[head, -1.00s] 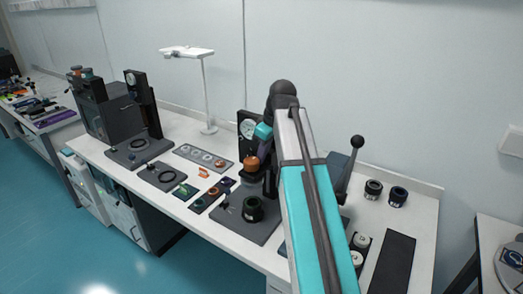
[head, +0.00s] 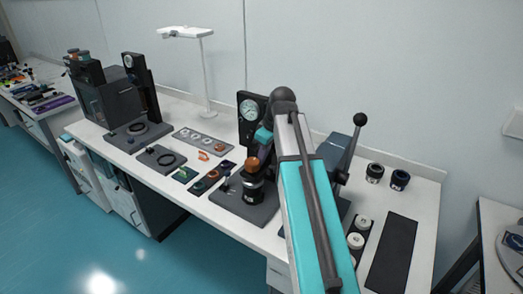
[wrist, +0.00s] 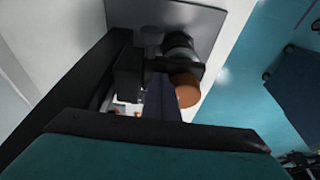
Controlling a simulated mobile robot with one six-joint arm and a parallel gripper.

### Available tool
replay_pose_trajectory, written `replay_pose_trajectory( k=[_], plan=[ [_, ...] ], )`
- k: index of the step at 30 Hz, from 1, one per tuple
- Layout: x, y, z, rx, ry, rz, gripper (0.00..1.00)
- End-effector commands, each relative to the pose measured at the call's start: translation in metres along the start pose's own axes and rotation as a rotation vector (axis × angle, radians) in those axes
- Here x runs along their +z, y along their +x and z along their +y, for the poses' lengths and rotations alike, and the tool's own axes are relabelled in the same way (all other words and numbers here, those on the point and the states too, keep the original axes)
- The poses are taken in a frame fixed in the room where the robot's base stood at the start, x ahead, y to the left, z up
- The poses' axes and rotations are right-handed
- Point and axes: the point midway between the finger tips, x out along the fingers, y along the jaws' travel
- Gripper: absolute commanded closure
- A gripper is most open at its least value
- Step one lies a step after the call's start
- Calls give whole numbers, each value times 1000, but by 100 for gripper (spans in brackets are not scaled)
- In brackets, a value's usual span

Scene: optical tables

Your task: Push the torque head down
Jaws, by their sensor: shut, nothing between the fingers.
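The torque head, with an orange-brown cap (head: 252,164), is on the dark gauge stand (head: 249,106). Its dark lower part sits low, at or close to the black cylindrical piece (head: 254,193) on the grey base plate (head: 232,209). I cannot tell if they touch. My gripper (head: 264,147) is shut and empty beside the head, partly hidden by my arm. In the wrist view, my shut dark fingers (wrist: 160,85) reach close beside the orange cap (wrist: 188,94), with the black cylinder (wrist: 181,48) beyond. Contact between fingers and head is unclear.
A lever with a black ball (head: 360,119) rises at the right, behind my arm. Two dark ring pieces (head: 387,176) stand further right. A tray of round parts (head: 203,141) and small mats (head: 188,174) lie to the left. A white lamp (head: 207,75) stands behind.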

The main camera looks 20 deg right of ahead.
Motion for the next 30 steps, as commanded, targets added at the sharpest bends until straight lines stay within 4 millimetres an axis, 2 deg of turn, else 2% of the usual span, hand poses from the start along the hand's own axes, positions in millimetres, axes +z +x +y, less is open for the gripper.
replay_pose_trajectory(
  k=[1,4,17,23,30],
  plan=[
    [4,11,0,-1,1,-1,100],
    [6,19,0,0,1,-1,100],
    [8,23,-1,-4,2,-6,100],
    [8,18,-1,-5,2,-7,100],
    [1,-2,-1,0,0,-1,100]
  ],
)
